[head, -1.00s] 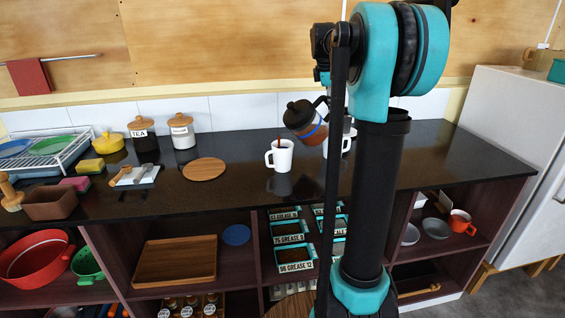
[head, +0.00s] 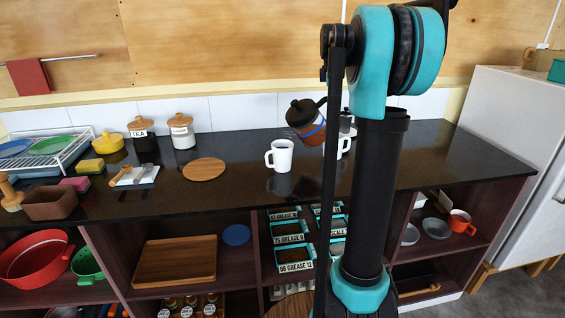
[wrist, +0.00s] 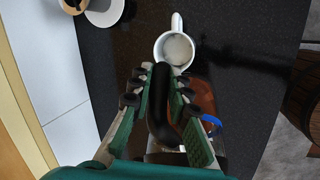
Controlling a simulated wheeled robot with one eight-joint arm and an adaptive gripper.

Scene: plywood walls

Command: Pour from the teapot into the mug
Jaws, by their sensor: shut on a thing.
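The teapot (head: 306,120) is a brown-filled pot with a black lid, a blue band and a black handle. In the head view it hangs tilted to the left above the counter, right of and above the white mug (head: 280,155). The mug stands upright with its handle to the left. In the wrist view my gripper (wrist: 160,88) is shut on the black handle (wrist: 163,110), with the brown body (wrist: 203,98) beside it. The mug (wrist: 174,47) lies just beyond the teapot; its inside looks pale grey. In the head view my arm hides the gripper.
A round wooden board (head: 204,169) lies left of the mug. A dark tea jar (head: 143,136) and a white jar (head: 182,133) stand at the back. The counter front near the mug is clear.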

